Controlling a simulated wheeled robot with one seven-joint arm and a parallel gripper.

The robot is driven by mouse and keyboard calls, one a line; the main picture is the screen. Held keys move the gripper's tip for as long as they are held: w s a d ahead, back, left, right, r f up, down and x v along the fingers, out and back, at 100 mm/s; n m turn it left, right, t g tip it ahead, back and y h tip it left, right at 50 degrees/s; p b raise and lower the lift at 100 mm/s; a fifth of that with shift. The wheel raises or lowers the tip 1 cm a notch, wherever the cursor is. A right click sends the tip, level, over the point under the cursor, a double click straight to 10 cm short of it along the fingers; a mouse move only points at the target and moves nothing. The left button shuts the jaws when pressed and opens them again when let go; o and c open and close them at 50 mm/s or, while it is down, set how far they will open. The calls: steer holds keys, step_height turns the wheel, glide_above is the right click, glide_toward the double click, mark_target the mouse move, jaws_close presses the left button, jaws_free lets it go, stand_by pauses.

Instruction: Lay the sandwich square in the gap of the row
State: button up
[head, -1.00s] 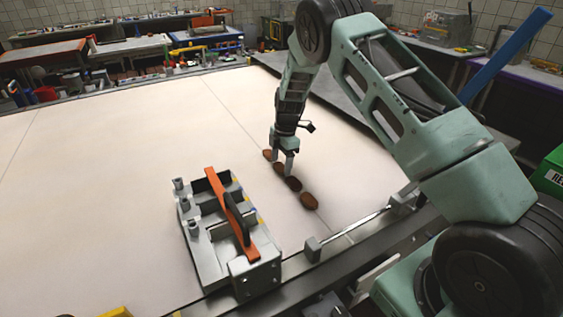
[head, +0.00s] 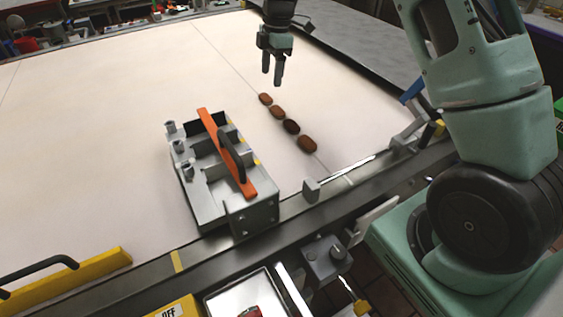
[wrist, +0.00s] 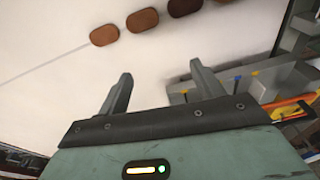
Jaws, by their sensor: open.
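Several brown, rounded sandwiches lie in one row along a thin line on the pale table (head: 90,150). The one second from the far end (head: 277,112) lies flat between its neighbours, about in line with them, with small spaces either side; it also shows in the wrist view (wrist: 142,20). The far-end sandwich (head: 265,99) and near-end sandwich (head: 307,144) are similar brown; the one between (head: 291,126) is darker. No empty place shows inside the row. My gripper (head: 272,77) is open and empty, raised above the table beyond the row's far end, apart from every sandwich.
A grey fixture with an orange bar and black handle (head: 225,160) stands left of the row. A metal rail (head: 350,172) runs along the table's near edge. A yellow bar (head: 70,282) lies at lower left. The table's left side is clear.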

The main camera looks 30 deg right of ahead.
steer(key=s+a+r+m, duration=0.3)
steer(key=s+a, duration=0.7)
steer(key=s, duration=0.1)
steer(key=s+a+r+m, duration=0.2)
steer(key=s+a+r, duration=0.1)
steer(key=s+a, duration=0.65)
steer(key=s+f+m+h, duration=0.1)
steer(key=s+m, duration=0.3)
steer(key=s, duration=1.5)
steer(key=shift+f, duration=0.25)
